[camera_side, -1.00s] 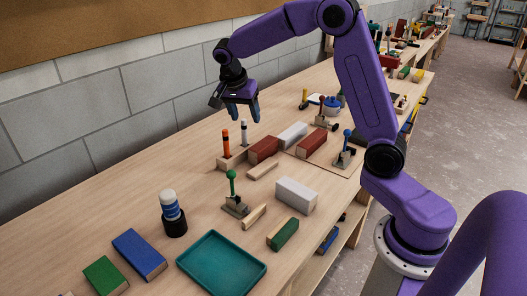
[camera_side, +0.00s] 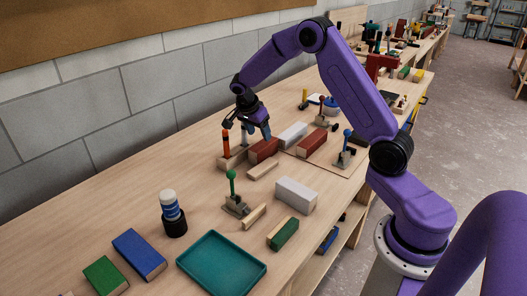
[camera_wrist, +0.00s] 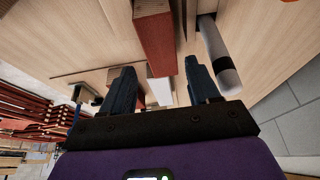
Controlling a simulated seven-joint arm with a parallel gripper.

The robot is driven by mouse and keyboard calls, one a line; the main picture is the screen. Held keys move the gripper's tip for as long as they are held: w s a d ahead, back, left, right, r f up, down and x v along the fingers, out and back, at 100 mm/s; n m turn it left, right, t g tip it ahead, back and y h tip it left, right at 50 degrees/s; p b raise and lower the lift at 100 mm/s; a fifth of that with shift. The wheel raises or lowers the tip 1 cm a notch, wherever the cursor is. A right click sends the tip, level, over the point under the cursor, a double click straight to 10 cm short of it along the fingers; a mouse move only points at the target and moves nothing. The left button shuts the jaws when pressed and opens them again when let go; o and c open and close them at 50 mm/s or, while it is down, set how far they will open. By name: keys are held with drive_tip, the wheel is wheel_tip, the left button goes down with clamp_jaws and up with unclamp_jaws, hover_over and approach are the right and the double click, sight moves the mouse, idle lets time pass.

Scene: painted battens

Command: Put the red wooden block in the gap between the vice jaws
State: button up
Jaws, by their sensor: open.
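A red wooden block (camera_side: 264,150) lies on the bench beside a light wooden holder. A second red block (camera_side: 313,143) lies further right on a thin board, with a white block (camera_side: 292,134) beside it. I cannot tell for sure which pieces are the vice jaws. My gripper (camera_side: 256,133) is open and empty, pointing down above the nearer red block. In the wrist view, a red block (camera_wrist: 155,38) and a white block (camera_wrist: 160,92) show in line with the space between the fingers (camera_wrist: 158,70). The fingers partly hide what lies behind them.
A green-knobbed clamp (camera_side: 233,195), another white block (camera_side: 296,195) and a teal tray (camera_side: 222,264) stand nearer the camera.

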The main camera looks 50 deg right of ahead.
sight(263, 144)
drive_tip(key=shift+x, duration=3.15)
drive_tip(key=shift+f, duration=0.25)
drive_tip(key=c, duration=0.9)
drive_tip(key=shift+c, duration=0.2)
drive_tip(key=shift+r, duration=0.15)
